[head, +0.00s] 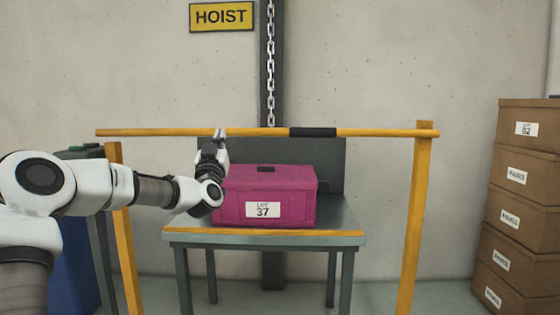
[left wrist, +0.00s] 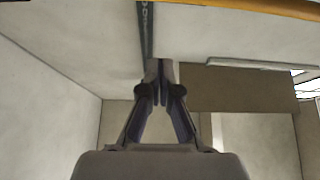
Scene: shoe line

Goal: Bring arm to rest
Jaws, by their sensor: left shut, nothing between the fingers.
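My left arm comes in from the left in the head view, bent upward at the wrist. Its gripper (head: 220,135) points up and is shut and empty, its tips overlapping the yellow bar in the picture. In the left wrist view the two fingers of the gripper (left wrist: 160,66) are together, with nothing between them. My right gripper is in neither view.
A magenta box (head: 290,181) labelled LOT 37 sits on a grey table (head: 348,222), just right of my left wrist. A yellow bar (head: 385,132) on two posts spans it. A chain (head: 270,60) hangs behind. Cardboard boxes (head: 515,215) are stacked at right.

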